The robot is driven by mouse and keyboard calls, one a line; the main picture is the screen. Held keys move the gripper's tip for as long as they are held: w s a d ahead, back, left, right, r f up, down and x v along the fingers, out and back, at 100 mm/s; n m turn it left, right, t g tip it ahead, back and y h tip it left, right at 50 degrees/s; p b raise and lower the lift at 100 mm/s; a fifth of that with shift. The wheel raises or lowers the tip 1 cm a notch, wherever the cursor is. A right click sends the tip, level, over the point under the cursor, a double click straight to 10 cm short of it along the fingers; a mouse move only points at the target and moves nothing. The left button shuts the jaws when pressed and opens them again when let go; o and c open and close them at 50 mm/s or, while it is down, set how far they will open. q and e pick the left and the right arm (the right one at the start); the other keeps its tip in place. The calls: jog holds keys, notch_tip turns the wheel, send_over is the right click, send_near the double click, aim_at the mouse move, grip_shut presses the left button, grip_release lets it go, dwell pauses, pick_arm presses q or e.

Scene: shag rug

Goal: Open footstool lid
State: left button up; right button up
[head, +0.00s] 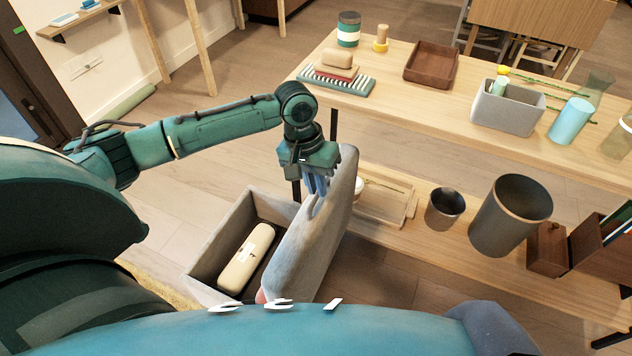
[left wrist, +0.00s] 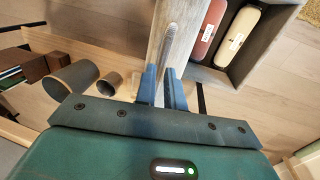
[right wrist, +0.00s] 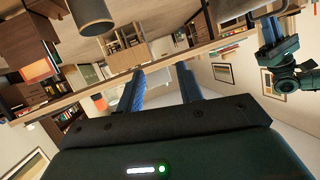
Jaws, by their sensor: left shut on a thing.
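The footstool (head: 216,250) is a grey upholstered box on the floor, low in the middle of the head view. Its thick grey lid (head: 325,225) stands raised, tilted up along the box's right side. My left gripper (head: 316,188) is shut on the lid's upper edge; the left wrist view shows the lid (left wrist: 176,35) between its blue fingers. Inside the box lies a cream case (head: 248,255), and the left wrist view also shows a reddish case (left wrist: 208,30) beside it. My right gripper (right wrist: 160,88) has its fingers apart with nothing between them, away from the footstool.
A wooden table with a lower shelf stands right of the footstool, close to the lid. The shelf bears a dark cup (head: 444,208) and a grey bin (head: 510,215). On top are a brown tray (head: 431,64) and a grey bin (head: 508,108).

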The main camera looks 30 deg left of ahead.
pick_arm(q)
grip_shut()
pick_arm(e)
jog(key=shift+f, duration=0.15)
pick_arm(q)
jog(key=shift+a, duration=0.1)
